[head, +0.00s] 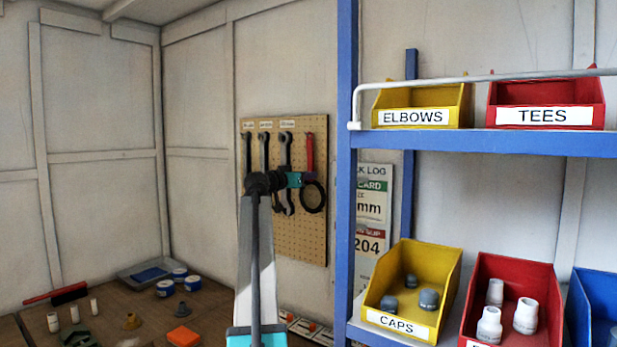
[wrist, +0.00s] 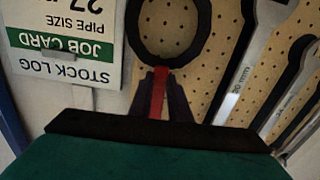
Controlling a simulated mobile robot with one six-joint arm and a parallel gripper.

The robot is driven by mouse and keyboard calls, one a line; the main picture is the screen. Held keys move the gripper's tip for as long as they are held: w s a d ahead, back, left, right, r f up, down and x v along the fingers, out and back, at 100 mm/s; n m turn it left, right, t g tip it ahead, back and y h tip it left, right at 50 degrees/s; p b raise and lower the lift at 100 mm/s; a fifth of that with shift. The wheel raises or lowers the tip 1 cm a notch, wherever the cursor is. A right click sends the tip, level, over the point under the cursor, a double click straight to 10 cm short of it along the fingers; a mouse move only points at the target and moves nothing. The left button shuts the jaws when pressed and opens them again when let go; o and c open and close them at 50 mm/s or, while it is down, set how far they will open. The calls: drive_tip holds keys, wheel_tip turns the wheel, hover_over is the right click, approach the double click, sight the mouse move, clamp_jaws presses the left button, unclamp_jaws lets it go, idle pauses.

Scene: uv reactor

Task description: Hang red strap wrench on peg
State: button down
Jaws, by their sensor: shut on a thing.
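The red strap wrench (head: 310,150) is upright in front of the pegboard (head: 303,240), at the right of the row of tools, with its red handle up and its black loop (head: 322,197) down. My gripper (head: 303,179) is shut on the handle just above the loop. In the wrist view the dark fingers (wrist: 164,95) close on the red handle (wrist: 158,88), with the black loop (wrist: 169,58) beyond them. The peg is not visible behind the handle's top, and I cannot tell whether the wrench touches it.
Several grey wrenches (head: 284,150) hang just left of the red one. A blue shelf post (head: 345,200) stands close to its right. Shelves there hold a yellow bin (head: 450,275) and other bins. The workbench (head: 140,315) lower left holds small parts.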

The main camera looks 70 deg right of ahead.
drive_tip(key=c, duration=1.6)
unclamp_jaws()
drive_tip(key=shift+o, duration=0.2)
drive_tip(key=shift+a, duration=0.15)
drive_tip(key=v, duration=1.1)
drive_tip(key=shift+w+a, duration=0.2)
drive_tip(key=shift+a, duration=0.15)
